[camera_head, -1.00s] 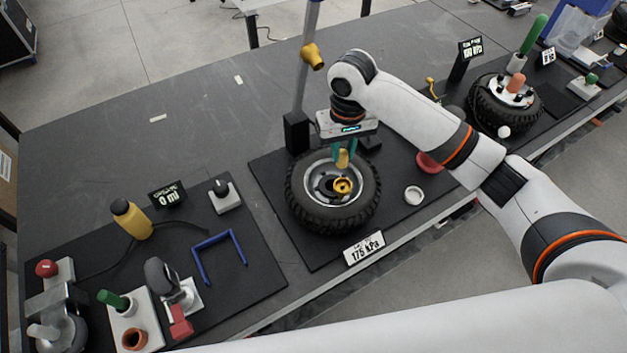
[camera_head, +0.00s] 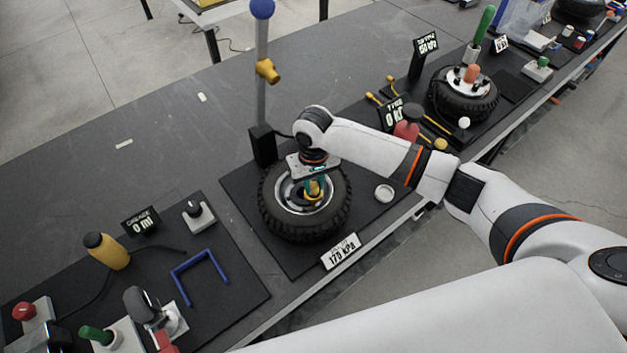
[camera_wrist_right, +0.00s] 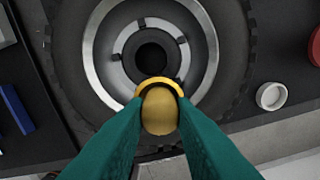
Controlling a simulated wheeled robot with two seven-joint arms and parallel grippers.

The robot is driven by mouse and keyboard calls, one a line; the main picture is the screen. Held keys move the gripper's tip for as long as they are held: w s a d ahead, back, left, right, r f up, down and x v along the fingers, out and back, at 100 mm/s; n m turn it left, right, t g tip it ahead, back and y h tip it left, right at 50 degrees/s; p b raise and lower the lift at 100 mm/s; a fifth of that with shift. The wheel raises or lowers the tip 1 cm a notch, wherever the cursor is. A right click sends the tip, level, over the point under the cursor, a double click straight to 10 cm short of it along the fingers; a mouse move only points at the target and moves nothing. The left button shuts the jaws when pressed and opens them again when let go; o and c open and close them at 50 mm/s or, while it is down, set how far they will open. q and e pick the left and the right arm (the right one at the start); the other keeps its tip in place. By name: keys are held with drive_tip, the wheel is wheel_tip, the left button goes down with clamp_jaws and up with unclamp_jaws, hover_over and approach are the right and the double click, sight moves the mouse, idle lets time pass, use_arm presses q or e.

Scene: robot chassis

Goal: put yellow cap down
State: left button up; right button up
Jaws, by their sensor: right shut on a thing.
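The yellow cap (camera_wrist_right: 160,110) is a rounded piece between the teal fingertips of my right gripper (camera_wrist_right: 160,118), which is shut on it. In the head view my right gripper (camera_head: 314,184) points down over the tyre (camera_head: 337,213) on the middle mat, with the cap low over the wheel. A yellow ring (camera_wrist_right: 171,82) shows just behind the cap in the wrist view, at the edge of the wheel's hub hole. Whether the cap touches the ring I cannot tell. My left gripper is not in view.
A white ring (camera_head: 383,193) lies right of the tyre. A post with a yellow knob (camera_head: 267,70) stands behind it. A "175 kPa" sign (camera_head: 341,251) is in front. A blue bracket (camera_head: 200,277) lies on the left mat.

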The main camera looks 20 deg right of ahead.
sight(313, 185)
drive_tip(key=o, duration=0.9)
drive_tip(key=shift+f, duration=0.1)
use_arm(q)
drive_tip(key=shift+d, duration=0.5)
use_arm(e)
drive_tip(key=shift+o, duration=0.3)
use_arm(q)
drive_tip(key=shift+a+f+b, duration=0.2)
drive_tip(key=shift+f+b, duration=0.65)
use_arm(e)
wheel_tip(313, 185, up, 12)
drive_tip(key=shift+r, duration=0.2)
drive_tip(key=shift+a+f, duration=0.1)
